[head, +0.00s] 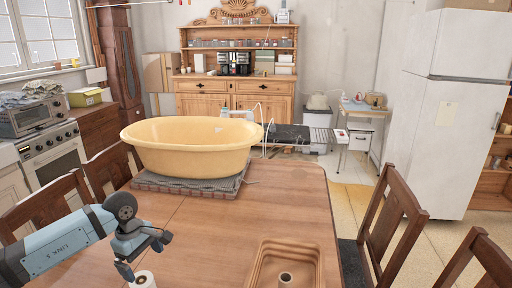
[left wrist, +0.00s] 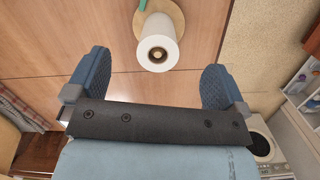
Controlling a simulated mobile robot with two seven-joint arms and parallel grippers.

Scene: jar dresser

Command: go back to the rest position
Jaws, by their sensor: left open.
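My left gripper (head: 140,256) reaches in from the left over the near left part of the wooden table (head: 215,225). It is open, with its two blue fingers spread wide and nothing between them in the left wrist view (left wrist: 158,85). A white paper roll (left wrist: 157,42) on a round wooden base stands beyond the fingertips, apart from them. In the head view, the roll (head: 143,281) shows just below the gripper at the bottom edge. My right gripper is not in view.
A large yellow tub (head: 190,145) sits on a grey rack (head: 190,186) at the table's far left. A brown tray (head: 285,265) lies at the near right. Wooden chairs (head: 388,225) flank the table. The middle of the tabletop is clear.

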